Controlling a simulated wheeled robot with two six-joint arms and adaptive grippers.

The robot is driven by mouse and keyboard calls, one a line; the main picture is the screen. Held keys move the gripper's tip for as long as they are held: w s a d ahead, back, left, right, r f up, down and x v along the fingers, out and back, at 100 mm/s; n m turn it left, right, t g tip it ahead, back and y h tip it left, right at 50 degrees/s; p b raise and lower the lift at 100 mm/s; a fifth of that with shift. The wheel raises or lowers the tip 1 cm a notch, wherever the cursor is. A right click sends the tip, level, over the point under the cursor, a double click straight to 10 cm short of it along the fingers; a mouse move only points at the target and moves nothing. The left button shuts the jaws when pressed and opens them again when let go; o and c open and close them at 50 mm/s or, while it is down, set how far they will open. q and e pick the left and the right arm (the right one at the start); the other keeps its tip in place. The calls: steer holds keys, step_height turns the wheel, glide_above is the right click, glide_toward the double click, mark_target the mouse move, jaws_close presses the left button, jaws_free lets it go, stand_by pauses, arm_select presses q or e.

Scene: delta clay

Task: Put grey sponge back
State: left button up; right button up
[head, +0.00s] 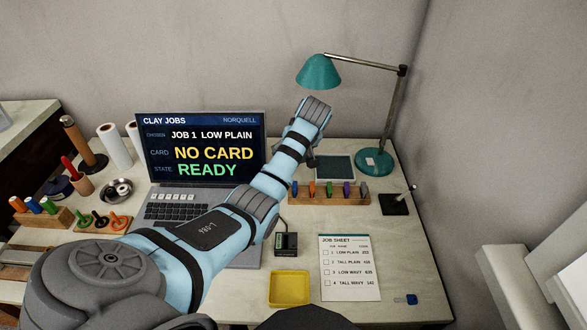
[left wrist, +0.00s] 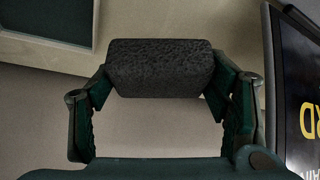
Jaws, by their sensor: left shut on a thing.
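The grey sponge (left wrist: 160,68) is a dark, rough block seen in the left wrist view. My left gripper (left wrist: 160,88) is shut on it, with one finger at each end. In the head view my left arm reaches across the desk to the back, and its gripper (head: 312,158) is mostly hidden behind the wrist. The sponge cannot be made out there. My right gripper is not in view.
A laptop (head: 204,118) stands left of the arm. A teal lamp (head: 375,160) is at the back right. A wooden rack (head: 330,198) of coloured pieces, a black card reader (head: 286,243), a yellow tray (head: 289,303) and a job sheet (head: 345,265) lie nearer.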

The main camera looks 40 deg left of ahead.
arm_select(q)
step_height(320, 180, down, 5)
steer(key=shift+f+b, duration=0.1)
steer(key=shift+b, duration=0.85)
steer(key=shift+w+a+f, duration=0.1)
steer(key=shift+w+a, duration=0.05)
steer(key=o, duration=1.2)
steer(key=shift+r, duration=0.4)
steer(key=p+v, duration=0.4)
steer(key=v, duration=0.7)
steer(key=shift+d+r, duration=0.25)
